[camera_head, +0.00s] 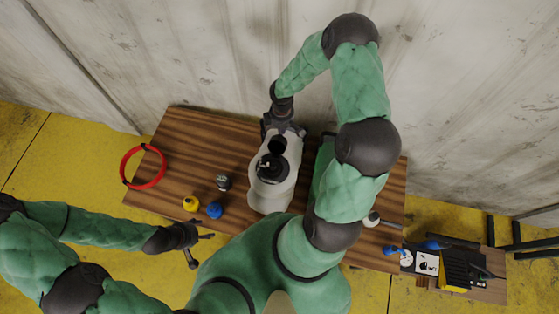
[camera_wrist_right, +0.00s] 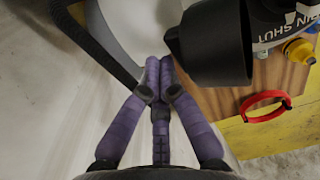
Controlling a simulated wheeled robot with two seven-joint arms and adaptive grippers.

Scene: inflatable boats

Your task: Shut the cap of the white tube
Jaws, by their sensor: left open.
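The white tube (camera_head: 268,199) lies on the wooden table (camera_head: 232,130) and carries a black valve (camera_head: 270,168). Its black cap (camera_head: 277,147) stands open at the wall-side end of the valve. In the right wrist view the cap (camera_wrist_right: 214,48) is a hollow black cup beside the valve body, which has white lettering (camera_wrist_right: 285,28). My right gripper (camera_head: 281,127) is at the wall-side end of the tube, next to the cap. In the wrist view its fingertips (camera_wrist_right: 159,62) are together, just left of the cap, with nothing seen between them. My left gripper (camera_head: 201,250) is open and empty at the table's front edge.
A red ring (camera_head: 143,183) lies at the table's left end. A yellow fitting (camera_head: 190,203), a blue one (camera_head: 214,210) and a dark round one (camera_head: 223,182) stand left of the tube. My right arm hides part of the table's right side. A wall stands behind.

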